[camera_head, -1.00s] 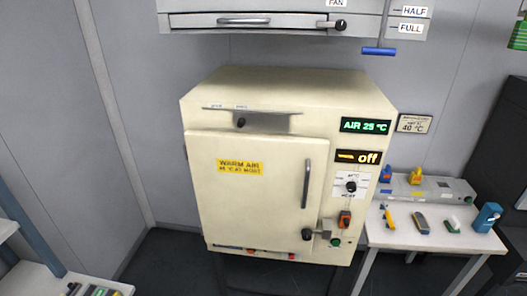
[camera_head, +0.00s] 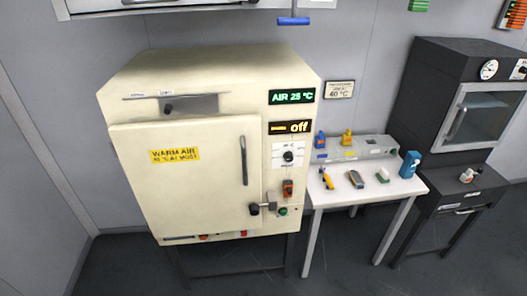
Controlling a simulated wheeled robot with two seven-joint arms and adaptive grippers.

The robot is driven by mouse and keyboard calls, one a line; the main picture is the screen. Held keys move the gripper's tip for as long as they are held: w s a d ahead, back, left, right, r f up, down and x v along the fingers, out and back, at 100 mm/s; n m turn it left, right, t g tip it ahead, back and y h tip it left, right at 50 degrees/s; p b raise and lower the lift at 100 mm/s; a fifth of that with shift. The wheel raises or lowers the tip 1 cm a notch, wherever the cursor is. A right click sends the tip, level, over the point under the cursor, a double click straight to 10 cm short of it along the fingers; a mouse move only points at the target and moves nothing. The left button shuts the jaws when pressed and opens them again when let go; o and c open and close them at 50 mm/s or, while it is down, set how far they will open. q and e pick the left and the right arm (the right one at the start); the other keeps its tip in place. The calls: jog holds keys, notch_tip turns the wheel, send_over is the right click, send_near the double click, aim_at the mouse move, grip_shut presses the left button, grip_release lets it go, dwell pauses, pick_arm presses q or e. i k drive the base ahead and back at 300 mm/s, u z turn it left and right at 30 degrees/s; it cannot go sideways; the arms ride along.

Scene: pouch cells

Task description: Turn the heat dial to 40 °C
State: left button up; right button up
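The heat dial (camera_head: 288,157) is a small black knob on a white scale plate, on the right side of the cream warm-air oven's front (camera_head: 215,200). The scale marks are too small to read. Above it, a black display (camera_head: 290,127) reads "off", and a green-lettered display (camera_head: 292,96) reads "AIR 25 °C". The oven door (camera_head: 190,200) is shut and carries a yellow "WARM AIR" label (camera_head: 175,155). Neither of my grippers shows in the head view.
An orange switch (camera_head: 288,188), a black latch knob (camera_head: 254,209) and a green button (camera_head: 282,211) sit below the dial. A wall sign (camera_head: 339,90) reads 40 °C. A white table (camera_head: 400,189) with small tools stands at right, then a dark oven (camera_head: 425,110).

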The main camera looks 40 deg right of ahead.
aim_at(288, 156)
jog(key=z, duration=1.45)
